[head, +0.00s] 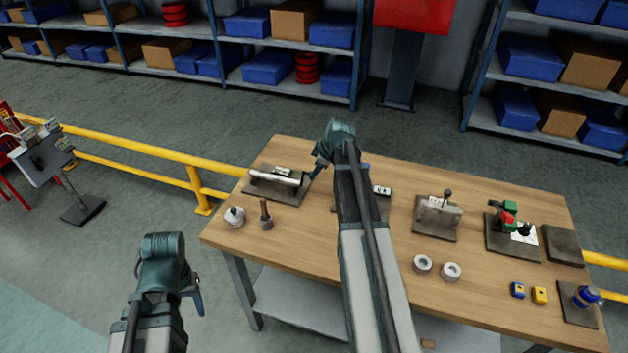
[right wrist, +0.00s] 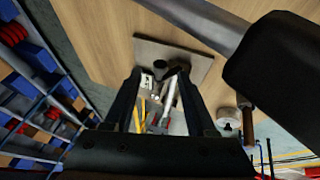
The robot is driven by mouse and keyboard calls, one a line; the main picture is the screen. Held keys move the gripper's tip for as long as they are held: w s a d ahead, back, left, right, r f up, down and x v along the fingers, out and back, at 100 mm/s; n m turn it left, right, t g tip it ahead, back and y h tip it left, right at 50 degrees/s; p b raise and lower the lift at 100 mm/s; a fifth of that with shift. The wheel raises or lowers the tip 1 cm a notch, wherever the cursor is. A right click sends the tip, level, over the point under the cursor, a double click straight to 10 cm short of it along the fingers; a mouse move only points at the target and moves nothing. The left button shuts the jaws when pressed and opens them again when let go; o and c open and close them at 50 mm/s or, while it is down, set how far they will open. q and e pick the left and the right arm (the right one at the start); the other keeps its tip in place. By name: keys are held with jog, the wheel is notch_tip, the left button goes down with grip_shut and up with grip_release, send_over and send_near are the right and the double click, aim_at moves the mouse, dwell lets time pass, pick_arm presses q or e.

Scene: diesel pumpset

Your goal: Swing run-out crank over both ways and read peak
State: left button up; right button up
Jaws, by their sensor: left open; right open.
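The run-out fixture is a dark plate (head: 262,197) at the left of the bench. It carries a pale horizontal shaft (head: 274,179) and a small white label. I cannot clearly make out which part is the crank. My right gripper (head: 316,172) reaches down beside the shaft's right end. In the right wrist view, my open right gripper (right wrist: 160,95) has its fingers either side of a dark knob-like part (right wrist: 161,68) over a grey plate (right wrist: 199,64); contact cannot be told. My left gripper (head: 196,294) is open and empty, off the bench at lower left.
My right arm hides part of another plate with a label (head: 382,190). Further right are a grey fixture (head: 437,217) and two rings (head: 451,271). A yellow rail (head: 150,150) runs behind.

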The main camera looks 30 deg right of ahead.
pick_arm(q)
notch_tip(320, 180, down, 2)
jog(key=shift+f+b, duration=0.25)
jog(key=shift+b, duration=0.45)
pick_arm(e)
jog(key=x, duration=0.2)
jog(key=shift+w+f, duration=0.2)
jog(key=shift+f, duration=0.15)
grip_shut()
